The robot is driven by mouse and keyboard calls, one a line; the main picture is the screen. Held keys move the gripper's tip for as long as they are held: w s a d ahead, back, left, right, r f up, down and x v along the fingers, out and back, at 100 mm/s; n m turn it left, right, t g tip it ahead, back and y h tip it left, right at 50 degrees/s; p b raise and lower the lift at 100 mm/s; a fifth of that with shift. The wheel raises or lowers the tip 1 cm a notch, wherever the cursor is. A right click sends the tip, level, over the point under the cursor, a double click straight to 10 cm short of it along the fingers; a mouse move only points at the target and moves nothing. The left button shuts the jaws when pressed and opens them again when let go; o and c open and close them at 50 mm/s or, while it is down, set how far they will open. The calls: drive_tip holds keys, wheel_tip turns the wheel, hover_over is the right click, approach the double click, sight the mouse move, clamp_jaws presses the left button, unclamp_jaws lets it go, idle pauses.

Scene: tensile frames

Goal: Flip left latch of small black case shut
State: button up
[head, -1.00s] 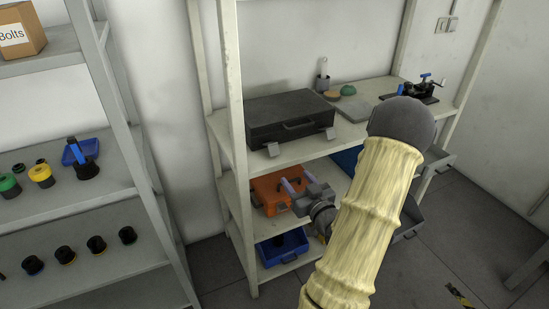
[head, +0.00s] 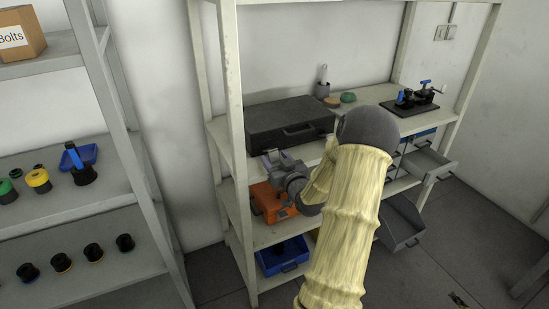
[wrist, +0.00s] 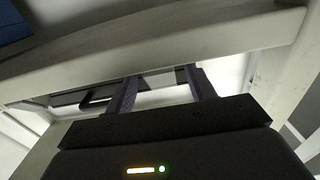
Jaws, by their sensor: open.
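The small black case (head: 290,122) lies closed-looking on the upper board of the shelf in the head view, its handle (head: 300,131) on the front. My gripper (head: 276,158) is open and empty, at the shelf's front edge just below the case's left front corner. It covers the left latch in the head view, so the latch's position cannot be told. In the wrist view my gripper (wrist: 161,75) has its two fingers apart, crossing the shelf edge; a dark strip of the case with its handle (wrist: 98,97) shows beyond. Contact cannot be told.
The shelf edge (wrist: 160,50) runs close across my fingers. Below are an orange case (head: 270,203) and a blue bin (head: 283,256). Open grey drawers (head: 430,163) jut out at the right.

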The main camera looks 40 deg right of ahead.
drive_tip(key=shift+w+d, duration=0.1)
drive_tip(key=shift+w, duration=0.5)
drive_tip(key=shift+c, duration=0.2)
drive_tip(key=c, duration=0.9)
drive_tip(key=shift+c, duration=0.2)
